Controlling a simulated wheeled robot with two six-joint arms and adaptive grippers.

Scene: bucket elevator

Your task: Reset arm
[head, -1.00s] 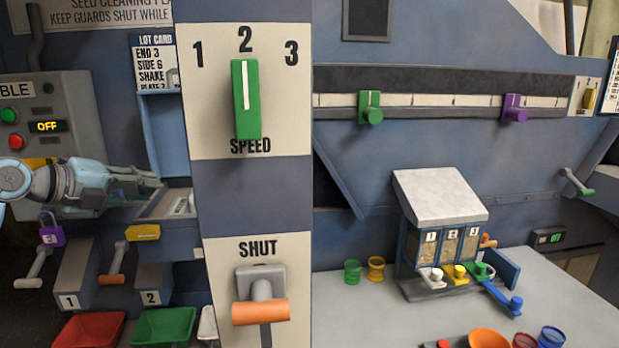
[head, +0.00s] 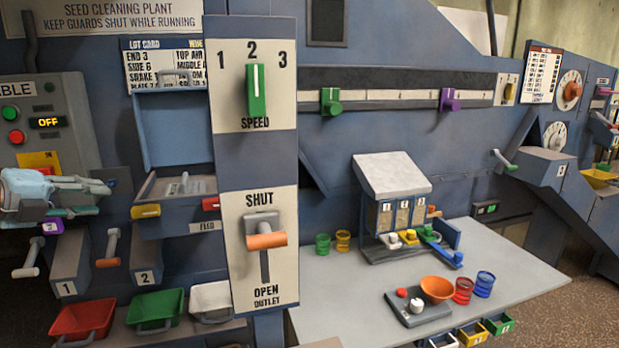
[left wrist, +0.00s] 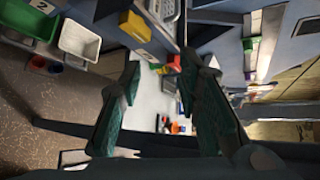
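My left gripper (head: 103,198) is at the left edge of the head view, its fingers pointing right. It appears in front of the machine, left of the feed box (head: 180,188) and above the grey block marked 1 (head: 69,262). In the left wrist view, the two dark green fingers of this gripper (left wrist: 160,64) are well apart with nothing between them. My right gripper is in neither current view.
The upright panel has a green speed lever (head: 256,90) at 2 and an orange-handled outlet lever (head: 266,240) near SHUT. Red (head: 84,318) and green (head: 155,310) bins stand low at left. A grey table (head: 340,290) holds a small hopper model (head: 392,175), cups and a tray.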

